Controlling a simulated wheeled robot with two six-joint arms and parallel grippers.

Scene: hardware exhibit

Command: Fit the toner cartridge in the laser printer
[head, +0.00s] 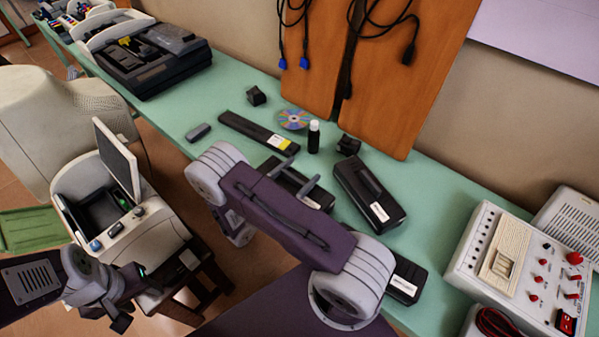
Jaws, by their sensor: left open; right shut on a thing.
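The laser printer is the small pale machine (153,244) at the left, standing on a dark stool with its cover (117,158) raised and its dark inside showing. My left gripper (108,318) is open and empty in front of the printer, at the lower left. Black cartridges lie on the green bench: one in full view (368,190), one partly behind my arm (291,177), and one mostly covered (405,279). I cannot tell which is the toner cartridge.
A beige monitor (55,120) stands behind the printer.

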